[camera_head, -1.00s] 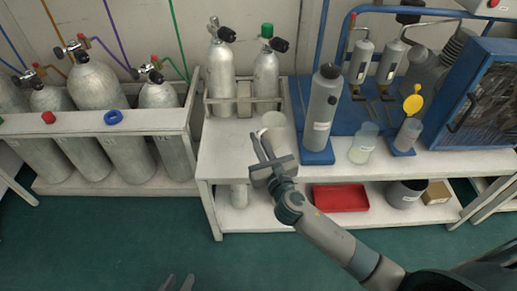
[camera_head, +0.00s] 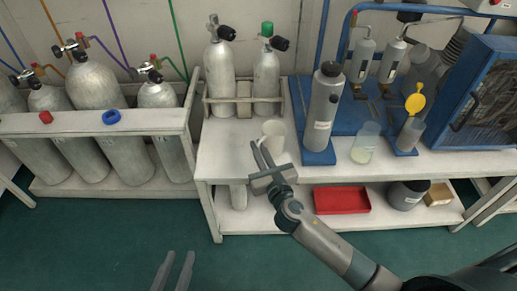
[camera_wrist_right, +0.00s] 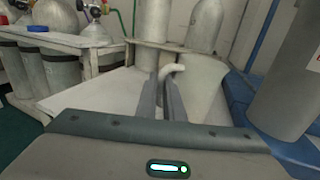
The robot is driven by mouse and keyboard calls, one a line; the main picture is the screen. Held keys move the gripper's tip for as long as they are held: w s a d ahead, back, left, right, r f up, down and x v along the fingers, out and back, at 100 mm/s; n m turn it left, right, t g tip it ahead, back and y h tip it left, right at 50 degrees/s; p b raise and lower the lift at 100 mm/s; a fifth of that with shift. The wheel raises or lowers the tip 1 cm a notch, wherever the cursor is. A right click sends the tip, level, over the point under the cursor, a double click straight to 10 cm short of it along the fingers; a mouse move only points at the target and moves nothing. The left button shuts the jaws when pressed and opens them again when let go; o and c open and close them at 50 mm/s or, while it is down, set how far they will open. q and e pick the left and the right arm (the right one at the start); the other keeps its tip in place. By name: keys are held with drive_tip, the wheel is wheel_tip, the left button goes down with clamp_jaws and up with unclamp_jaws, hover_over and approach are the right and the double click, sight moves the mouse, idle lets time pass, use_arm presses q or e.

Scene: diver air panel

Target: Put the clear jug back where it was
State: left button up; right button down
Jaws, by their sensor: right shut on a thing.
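The clear jug (camera_head: 364,143), a see-through beaker with a little pale liquid, stands upright on the white bench (camera_head: 232,155), right of the grey bottle. No gripper touches it. My right gripper (camera_head: 262,152) is shut on the handle of a white mug (camera_head: 273,134), left of the grey bottle. In the right wrist view the mug (camera_wrist_right: 201,88) is upright just beyond the fingers (camera_wrist_right: 162,95). I cannot tell whether its base touches the bench. My left gripper (camera_head: 180,254) is open and empty, low over the green floor.
A grey bottle (camera_head: 323,105) on a blue base stands between the mug and the jug. A clear cup with a yellow piece (camera_head: 414,103) stands right of the jug. Two cylinders (camera_head: 219,80) sit in a rack behind the mug. A red tray (camera_head: 341,200) lies on the lower shelf.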

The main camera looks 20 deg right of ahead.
use_arm(q)
drive_tip(key=shift+r, duration=0.1)
use_arm(e)
drive_tip(key=shift+f, duration=0.1)
drive_tip(key=c, duration=1.9)
unclamp_jaws()
use_arm(q)
drive_tip(key=shift+r, duration=0.15)
use_arm(e)
drive_tip(key=shift+o, duration=0.2)
